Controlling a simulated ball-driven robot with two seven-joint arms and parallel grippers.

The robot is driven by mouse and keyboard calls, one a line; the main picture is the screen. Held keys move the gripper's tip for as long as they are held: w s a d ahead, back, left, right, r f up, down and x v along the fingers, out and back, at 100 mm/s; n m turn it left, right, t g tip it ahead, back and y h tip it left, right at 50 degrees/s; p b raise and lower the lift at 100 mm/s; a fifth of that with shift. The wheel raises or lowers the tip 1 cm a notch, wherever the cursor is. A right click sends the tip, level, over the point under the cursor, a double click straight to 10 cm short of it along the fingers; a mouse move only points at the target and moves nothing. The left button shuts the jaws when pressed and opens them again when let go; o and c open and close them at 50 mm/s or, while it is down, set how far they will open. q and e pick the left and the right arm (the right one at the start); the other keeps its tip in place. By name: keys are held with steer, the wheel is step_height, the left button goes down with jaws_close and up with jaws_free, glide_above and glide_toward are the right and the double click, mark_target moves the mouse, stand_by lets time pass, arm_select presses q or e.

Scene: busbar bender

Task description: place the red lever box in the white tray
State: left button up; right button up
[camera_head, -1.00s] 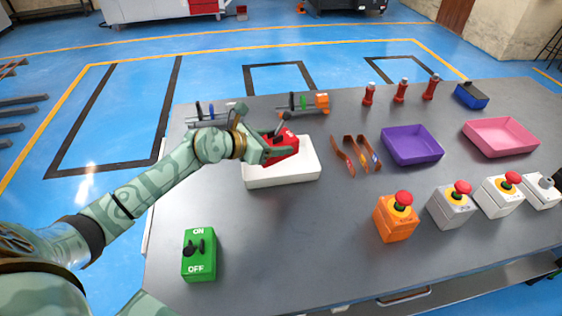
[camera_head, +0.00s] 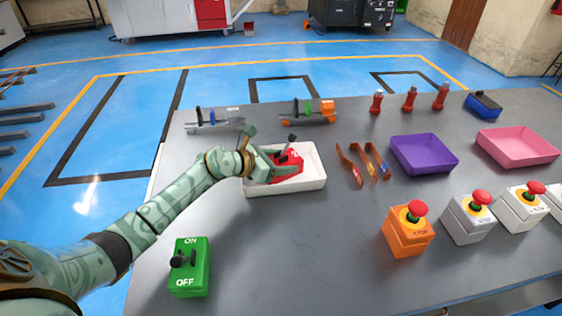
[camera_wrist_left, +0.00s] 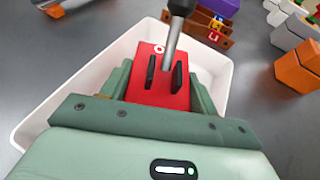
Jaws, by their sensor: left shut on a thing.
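The red lever box (camera_head: 289,166) is inside the white tray (camera_head: 311,184) in the head view, low between its walls; I cannot tell whether it touches the tray's floor. My left gripper (camera_head: 270,166) is shut on the box. In the left wrist view the red box (camera_wrist_left: 160,88) sits between the green fingers (camera_wrist_left: 158,92), its dark lever pointing up and away. The white tray (camera_wrist_left: 219,70) surrounds it there. My right gripper is not in view.
A green ON/OFF box (camera_head: 189,267) stands at the front left. Copper strips (camera_head: 363,163), a purple tray (camera_head: 424,154) and a pink tray (camera_head: 517,147) lie to the right. An orange emergency-stop box (camera_head: 408,230) stands at the front right. Clamp-like tools (camera_head: 214,121) lie behind.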

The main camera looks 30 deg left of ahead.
arm_select(q)
steer(key=o, duration=1.2)
steer(key=shift+f, duration=0.1)
steer(key=shift+o, duration=0.2)
steer(key=shift+s+a+r+p, duration=0.15)
steer(key=shift+s+r+p, duration=0.1)
steer(key=shift+r+p, duration=0.05)
steer(key=p+v, duration=0.2)
steer(key=v, duration=0.9)
steer(key=shift+s, duration=0.2)
